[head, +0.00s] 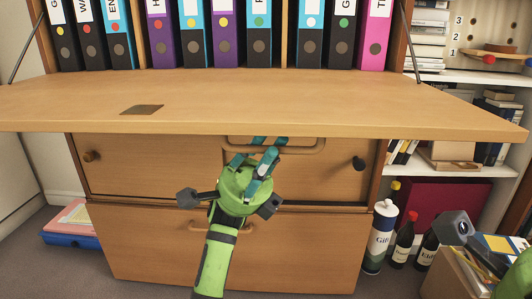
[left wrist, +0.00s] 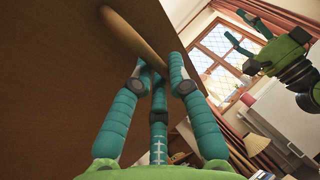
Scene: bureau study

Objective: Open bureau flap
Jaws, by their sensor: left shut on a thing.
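The bureau flap (head: 300,95) is down and lies about level in the head view, with its front edge toward me. Its wooden bar handle (head: 316,147) shows just below that edge. My left gripper (head: 268,142) is under the front edge, shut on the handle; the palm hides part of the bar. In the left wrist view the teal fingers close around the handle (left wrist: 130,32) beside the flap's brown face (left wrist: 55,70). My right gripper (left wrist: 233,26) shows there at the upper right, fingers apart and empty.
Binders (head: 258,40) stand inside the bureau behind the flap. Bottles (head: 403,240) stand on the floor at right, near a cardboard box (head: 450,280).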

